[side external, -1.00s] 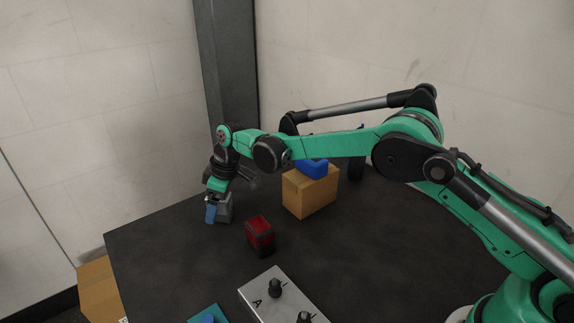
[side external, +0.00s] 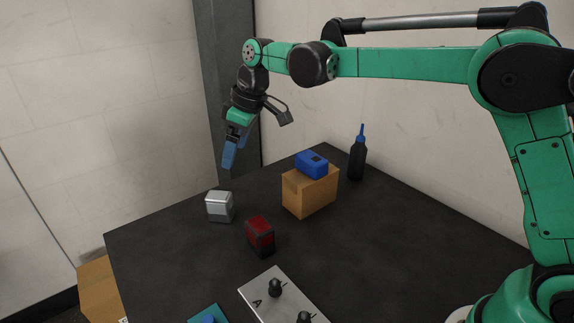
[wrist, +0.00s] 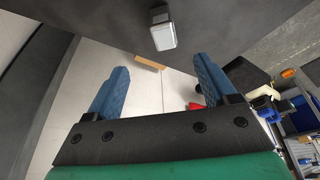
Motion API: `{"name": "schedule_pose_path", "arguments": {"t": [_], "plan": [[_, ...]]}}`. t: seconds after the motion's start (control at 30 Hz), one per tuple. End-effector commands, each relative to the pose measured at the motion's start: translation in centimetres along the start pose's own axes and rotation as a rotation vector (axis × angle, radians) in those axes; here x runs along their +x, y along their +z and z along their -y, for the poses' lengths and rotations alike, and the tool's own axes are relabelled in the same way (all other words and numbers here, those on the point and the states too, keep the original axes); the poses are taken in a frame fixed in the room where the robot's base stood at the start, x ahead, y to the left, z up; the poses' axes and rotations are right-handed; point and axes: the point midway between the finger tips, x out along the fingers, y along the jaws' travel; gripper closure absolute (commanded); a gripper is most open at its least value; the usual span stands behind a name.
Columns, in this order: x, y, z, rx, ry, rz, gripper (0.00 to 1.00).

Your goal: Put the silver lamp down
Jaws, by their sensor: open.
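The silver lamp (side external: 219,207) is a small, boxy silver-grey piece standing on the dark table, left of the red lamp-like box (side external: 260,236). In the wrist view the silver lamp (wrist: 162,30) shows at the top, ahead of the fingers and apart from them. My gripper (side external: 228,160) is raised above the table, higher than the silver lamp and a little to its right. Its blue fingers also show in the wrist view (wrist: 160,85), spread wide with nothing between them.
A cardboard box (side external: 310,193) with a blue block (side external: 312,164) on top stands right of the lamp. A dark bottle with a blue tip (side external: 358,155) stands behind it. A metal plate marked A (side external: 283,300) and a teal piece (side external: 208,313) lie in front. The table's left side is bare.

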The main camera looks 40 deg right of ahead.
Motion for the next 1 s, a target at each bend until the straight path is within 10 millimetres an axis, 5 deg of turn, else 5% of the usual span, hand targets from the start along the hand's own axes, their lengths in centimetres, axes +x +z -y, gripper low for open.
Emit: {"name": "schedule_pose_path", "arguments": {"t": [0.3,0.6,0.8,1.0], "plan": [[-6.4,8.6,1.9,0.301,0.156,-0.108,0.22],[-6.4,17.4,4.8,0.551,0.271,-0.233,0.22],[-5.4,19.9,5.6,0.624,0.301,-0.275,0.22],[-5.3,20.2,5.7,0.634,0.305,-0.282,0.22]]}}
